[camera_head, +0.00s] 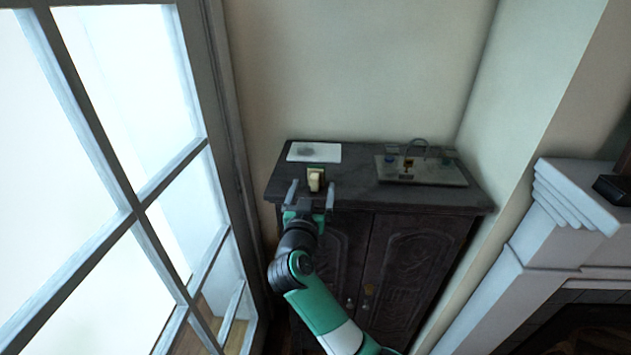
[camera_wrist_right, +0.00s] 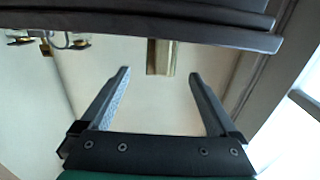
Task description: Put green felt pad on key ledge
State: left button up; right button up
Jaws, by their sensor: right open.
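My right gripper (camera_head: 308,189) is open, with its fingers pointing at the front edge of the dark cabinet top. A small block (camera_head: 315,180), cream in front with dark green at its sides, stands just beyond the fingertips. It also shows in the right wrist view (camera_wrist_right: 160,57), ahead of the empty gap between the open fingers (camera_wrist_right: 158,75), and looks apart from both. I cannot tell whether its green part is the felt pad. A grey board (camera_head: 425,176) at the right, with small coloured items on it, may be the key ledge. My left gripper is not in view.
A wall stands behind. A glazed window frame (camera_head: 130,215) is close on the left, and a white mantel (camera_head: 575,215) is on the right. The middle of the top is clear.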

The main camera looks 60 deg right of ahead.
aim_at(314, 182)
jog(key=b+x, duration=0.2)
jog(key=x, duration=0.3)
jog(key=shift+w+d+f, duration=0.1)
jog(key=shift+w, duration=0.05)
jog(key=c, duration=1.5)
